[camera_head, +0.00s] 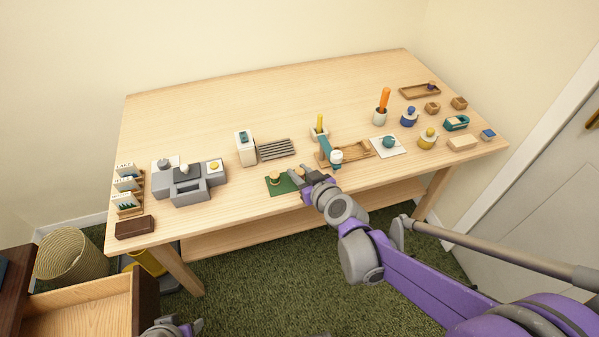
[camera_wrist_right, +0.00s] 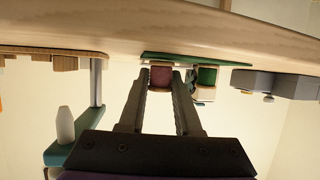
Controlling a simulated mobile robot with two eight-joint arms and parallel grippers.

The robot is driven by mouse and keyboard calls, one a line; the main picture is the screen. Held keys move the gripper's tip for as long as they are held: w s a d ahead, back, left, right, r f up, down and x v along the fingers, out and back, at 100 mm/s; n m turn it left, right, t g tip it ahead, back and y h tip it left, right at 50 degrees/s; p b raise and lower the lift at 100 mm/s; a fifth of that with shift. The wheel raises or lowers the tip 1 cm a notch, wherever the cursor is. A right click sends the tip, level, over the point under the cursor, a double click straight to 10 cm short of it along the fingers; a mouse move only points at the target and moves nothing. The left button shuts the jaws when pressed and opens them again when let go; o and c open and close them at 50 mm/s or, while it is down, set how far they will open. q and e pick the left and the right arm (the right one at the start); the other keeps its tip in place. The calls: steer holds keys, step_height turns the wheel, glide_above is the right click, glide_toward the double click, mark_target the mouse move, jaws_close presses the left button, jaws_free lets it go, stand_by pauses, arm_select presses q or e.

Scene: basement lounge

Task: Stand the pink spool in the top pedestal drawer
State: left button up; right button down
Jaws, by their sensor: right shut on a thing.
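The pink spool (camera_wrist_right: 160,77) shows between the fingers of my right gripper (camera_wrist_right: 160,88) in the wrist view. My right gripper (camera_head: 302,175) is shut on it at the green mat (camera_head: 284,188), near the table's front edge. In the head view the fingers mostly hide the spool. The spool is at or very close to the mat; I cannot tell if it touches. The pedestal drawer (camera_head: 85,308) is pulled open at the lower left, with bare light wood inside. My left gripper (camera_head: 178,328) is partly visible at the bottom edge, beside the drawer; its jaws are unclear.
A green-and-wood spool (camera_head: 274,180) stands on the mat left of my right gripper; it also shows in the wrist view (camera_wrist_right: 206,79). A teal-armed device (camera_head: 325,150) stands close on the right. A grey machine (camera_head: 188,180) is at the left. A woven basket (camera_head: 72,256) stands behind the drawer.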

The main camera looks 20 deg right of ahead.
steer(key=shift+f, duration=0.15)
steer(key=c, duration=0.6)
jaws_free()
